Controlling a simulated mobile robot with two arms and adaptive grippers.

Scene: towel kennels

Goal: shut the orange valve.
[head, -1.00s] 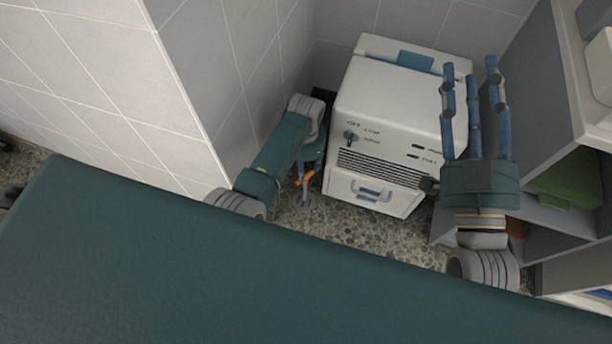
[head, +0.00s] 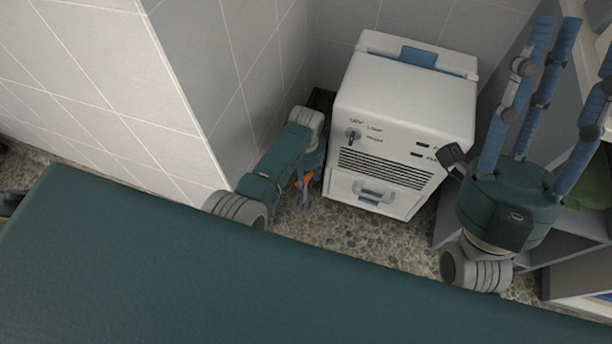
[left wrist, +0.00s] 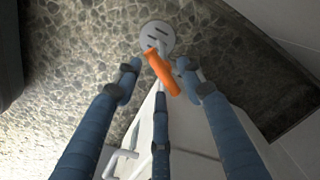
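The orange valve (left wrist: 162,73) has an orange lever on a round grey plate (left wrist: 157,37) above the pebbled floor. In the head view the orange valve (head: 308,179) shows in the gap between the wall corner and the white machine, partly hidden by my left gripper (head: 313,163). In the left wrist view my left gripper (left wrist: 158,82) is open, with the lever between its spread blue fingertips. I cannot tell if any finger touches it. My right gripper (head: 553,75) is open and empty, raised at the right with its fingers pointing up.
The white machine (head: 400,110) with a knob, vents and a drawer handle (head: 374,192) stands just right of the valve. A tiled wall (head: 215,70) is close on the left. Grey shelving (head: 550,245) stands at the right behind my right arm.

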